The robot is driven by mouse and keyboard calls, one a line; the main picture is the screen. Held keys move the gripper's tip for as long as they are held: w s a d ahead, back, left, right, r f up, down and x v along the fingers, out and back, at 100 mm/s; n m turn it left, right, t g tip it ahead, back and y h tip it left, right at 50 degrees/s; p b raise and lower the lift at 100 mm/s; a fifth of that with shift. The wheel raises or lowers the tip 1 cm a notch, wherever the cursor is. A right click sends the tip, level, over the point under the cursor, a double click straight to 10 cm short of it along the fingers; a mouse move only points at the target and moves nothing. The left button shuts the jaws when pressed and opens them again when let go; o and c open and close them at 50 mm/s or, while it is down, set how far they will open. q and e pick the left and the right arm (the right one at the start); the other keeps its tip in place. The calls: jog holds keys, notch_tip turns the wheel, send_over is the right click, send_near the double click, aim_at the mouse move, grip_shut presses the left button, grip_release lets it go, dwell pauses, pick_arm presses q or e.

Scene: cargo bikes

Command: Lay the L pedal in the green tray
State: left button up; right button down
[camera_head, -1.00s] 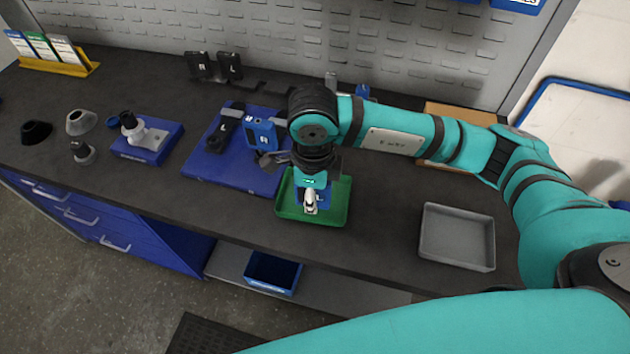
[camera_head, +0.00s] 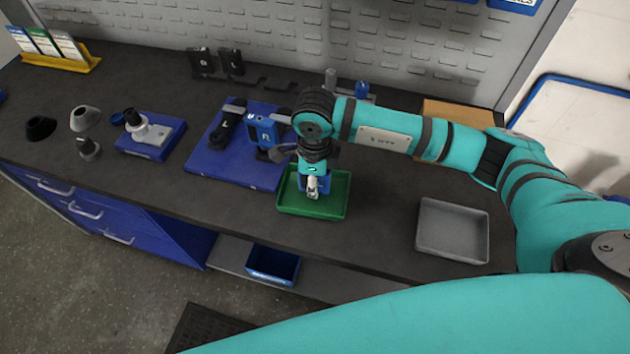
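A black part marked L (camera_head: 231,62) stands at the back of the bench beside a similar one marked R (camera_head: 200,62). Another dark part with an L mark (camera_head: 226,125) lies on the blue mat (camera_head: 215,167). I cannot tell for sure which is the L pedal. The green tray (camera_head: 312,213) sits at the bench's middle front. My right gripper (camera_head: 313,188) points down over the tray. Blue and silvery shapes show at its tip; whether it holds something is too small to tell. My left gripper is not in view.
A blue part marked R (camera_head: 263,132) stands at the mat's right side. An empty grey tray (camera_head: 453,250) is to the right. A blue stand (camera_head: 150,137) and dark and grey cones (camera_head: 84,118) are at left. Bench between the trays is clear.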

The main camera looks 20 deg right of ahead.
jog(key=c, duration=1.2)
grip_release()
jog(key=shift+o, duration=0.2)
jog(key=shift+r+p, duration=0.25)
jog(key=shift+p, duration=0.05)
notch_tip(320, 180, up, 11)
jog(key=b, duration=0.3)
jog(key=shift+f, duration=0.2)
jog(key=shift+r, duration=0.6)
